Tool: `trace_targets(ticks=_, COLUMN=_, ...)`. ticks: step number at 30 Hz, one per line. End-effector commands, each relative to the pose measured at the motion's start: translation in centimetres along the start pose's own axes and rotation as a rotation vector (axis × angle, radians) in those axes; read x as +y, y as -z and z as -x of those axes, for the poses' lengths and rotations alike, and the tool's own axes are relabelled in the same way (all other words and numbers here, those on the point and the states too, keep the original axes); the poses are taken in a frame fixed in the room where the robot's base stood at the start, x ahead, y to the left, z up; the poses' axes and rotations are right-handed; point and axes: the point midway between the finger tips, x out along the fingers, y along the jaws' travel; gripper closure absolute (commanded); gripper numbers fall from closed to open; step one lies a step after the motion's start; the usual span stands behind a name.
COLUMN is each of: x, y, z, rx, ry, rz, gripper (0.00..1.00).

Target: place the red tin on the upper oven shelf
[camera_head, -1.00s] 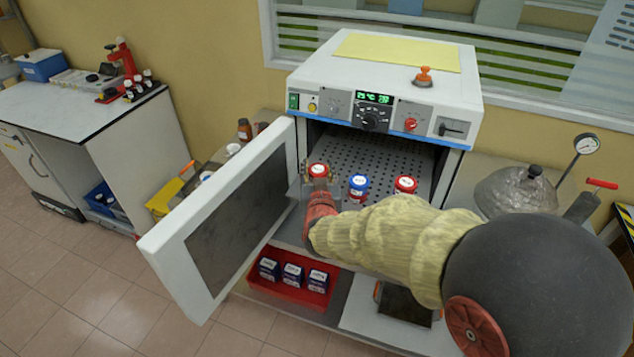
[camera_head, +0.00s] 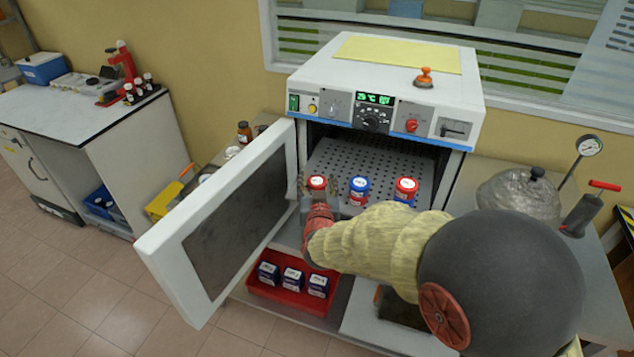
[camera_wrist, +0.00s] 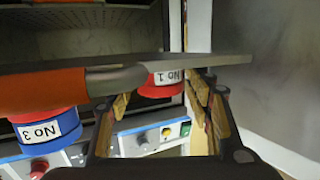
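The red tin (camera_head: 317,183), with a white label on its lid, stands at the left front of the perforated upper oven shelf (camera_head: 372,160). My gripper (camera_head: 318,196) is at this tin, with its fingers apart on either side, and hides its lower part. In the wrist view, which shows the oven upside down, the tin marked No 1 (camera_wrist: 163,86) is between the spread fingers (camera_wrist: 158,105). A narrow gap shows on its left side there; contact on the right cannot be told.
A blue-lidded tin (camera_head: 358,188) and another red-lidded tin (camera_head: 405,190) stand right of it on the shelf. The open oven door (camera_head: 215,225) is close on the left. A red tray (camera_head: 260,290) with small boxes sits below. A gauge (camera_head: 589,146) stands at right.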

Motion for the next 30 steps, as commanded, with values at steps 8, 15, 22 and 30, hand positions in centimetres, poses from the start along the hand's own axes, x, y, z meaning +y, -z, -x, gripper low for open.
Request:
trace_targets(ticks=8, x=0.0, y=0.0, z=0.0, rx=0.0, ry=0.0, rz=0.0, gripper=0.42)
trace_targets(ticks=15, x=-0.1, y=0.5, z=0.5, rx=0.0, ry=0.001, rz=0.0, gripper=0.42)
trace_targets(ticks=22, x=-0.2, y=0.6, z=4.7, rx=0.001, ry=0.003, rz=0.0, gripper=0.42)
trace_targets(ticks=30, x=-0.1, y=0.6, z=9.9, rx=0.001, ry=0.003, rz=-0.001, gripper=0.42)
